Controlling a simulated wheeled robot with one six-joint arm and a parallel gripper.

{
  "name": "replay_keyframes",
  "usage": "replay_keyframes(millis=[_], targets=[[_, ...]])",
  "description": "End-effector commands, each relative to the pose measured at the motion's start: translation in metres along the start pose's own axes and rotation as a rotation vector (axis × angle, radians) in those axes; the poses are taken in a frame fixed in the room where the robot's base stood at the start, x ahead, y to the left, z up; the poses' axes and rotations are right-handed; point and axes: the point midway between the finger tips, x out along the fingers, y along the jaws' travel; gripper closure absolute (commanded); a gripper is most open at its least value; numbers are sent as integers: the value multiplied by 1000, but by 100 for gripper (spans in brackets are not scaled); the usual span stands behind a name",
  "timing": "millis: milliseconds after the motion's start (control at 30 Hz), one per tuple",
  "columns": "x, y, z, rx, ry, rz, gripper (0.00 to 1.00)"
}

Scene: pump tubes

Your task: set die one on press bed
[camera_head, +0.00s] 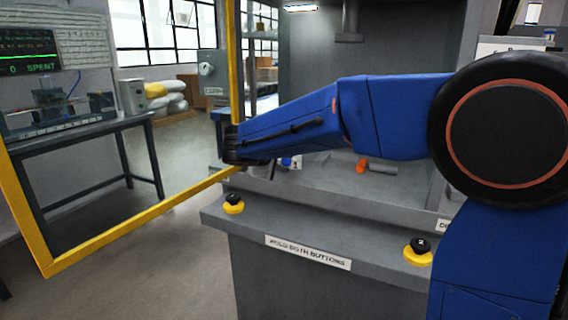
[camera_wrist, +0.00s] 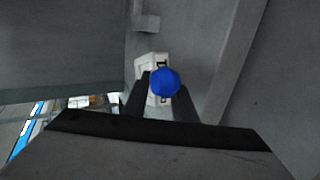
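The die is a white block (camera_wrist: 152,66) with dark marks and a round blue knob (camera_wrist: 164,82). In the wrist view the two dark fingers of my gripper (camera_wrist: 163,90) lie along both sides of the knob and appear closed on it. In the head view my gripper (camera_head: 274,167) is at the left front of the press, with the die's small blue and white shape (camera_head: 291,162) at its tips. The press bed (camera_head: 335,182) is a grey surface, partly hidden by my arm. I cannot tell whether the die touches it.
An orange-ended grey cylinder (camera_head: 383,166) lies on the bed to the right. Two yellow-based black buttons (camera_head: 233,204) (camera_head: 418,252) are on the front ledge. A yellow frame (camera_head: 140,220) stands at the left. Grey press walls (camera_wrist: 232,60) are close in the wrist view.

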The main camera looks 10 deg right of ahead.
Motion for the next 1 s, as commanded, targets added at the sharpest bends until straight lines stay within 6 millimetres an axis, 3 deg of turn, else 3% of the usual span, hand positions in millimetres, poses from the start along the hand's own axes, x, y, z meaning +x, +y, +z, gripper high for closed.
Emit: replay_keyframes(millis=[167,700,1000], targets=[[-14,2,-1,0,2,1,75],[-107,2,-1,0,3,1,75],[-121,1,0,0,0,0,75]])
